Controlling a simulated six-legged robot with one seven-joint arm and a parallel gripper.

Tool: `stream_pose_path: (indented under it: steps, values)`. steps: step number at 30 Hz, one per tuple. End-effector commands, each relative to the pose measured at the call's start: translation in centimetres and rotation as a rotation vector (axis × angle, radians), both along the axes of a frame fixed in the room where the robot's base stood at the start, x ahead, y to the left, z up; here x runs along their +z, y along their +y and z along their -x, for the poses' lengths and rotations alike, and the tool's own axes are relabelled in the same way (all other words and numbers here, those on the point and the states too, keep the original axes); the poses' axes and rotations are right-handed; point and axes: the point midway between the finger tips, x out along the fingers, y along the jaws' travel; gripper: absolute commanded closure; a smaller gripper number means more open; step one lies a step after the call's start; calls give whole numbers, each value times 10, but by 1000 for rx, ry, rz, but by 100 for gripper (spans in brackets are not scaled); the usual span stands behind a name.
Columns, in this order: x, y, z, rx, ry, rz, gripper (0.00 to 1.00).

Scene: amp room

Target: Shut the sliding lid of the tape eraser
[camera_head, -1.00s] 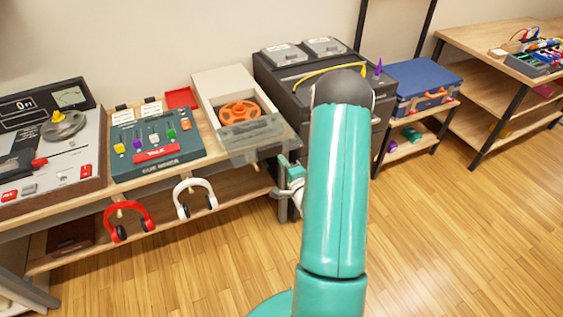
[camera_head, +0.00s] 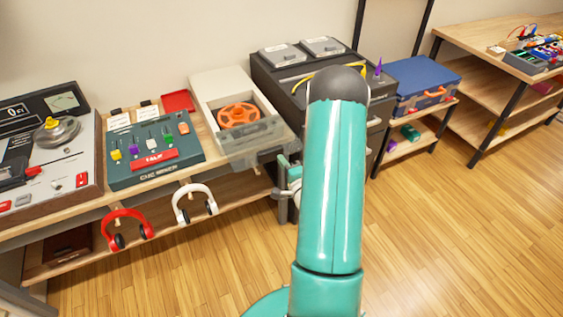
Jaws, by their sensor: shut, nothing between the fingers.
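The tape eraser is a cream-white box (camera_head: 215,88) on the bench, with an orange reel (camera_head: 238,114) in its open well. Its sliding lid (camera_head: 252,141) is a smoky see-through panel. The lid is slid out toward the front, overhanging the bench edge, so most of the reel is uncovered. My gripper (camera_head: 284,190) is shut and empty, low in front of the bench, just right of and below the lid's front end. My teal arm partly hides it, and I cannot tell whether it touches the lid.
A cue mixer (camera_head: 155,150) and a tape machine (camera_head: 45,165) stand left of the eraser. Red headphones (camera_head: 128,225) and white headphones (camera_head: 194,200) hang below the bench edge. A dark cabinet (camera_head: 290,75) stands close on the right. Wooden floor (camera_head: 450,240) is clear.

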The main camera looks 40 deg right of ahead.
Motion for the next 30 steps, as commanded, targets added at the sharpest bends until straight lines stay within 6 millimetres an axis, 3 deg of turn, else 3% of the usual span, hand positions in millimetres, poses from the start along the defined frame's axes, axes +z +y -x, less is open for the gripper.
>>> stream_pose_path:
  steps: [8, 14, 20, 30]
  values:
    - [0, 0, -3, 2, 0, 0, 100]
    - [0, -5, -21, 4, -2, 0, 100]
    - [1, -18, -65, 3, -4, 1, 100]
    - [0, -47, -164, 2, -3, 0, 100]
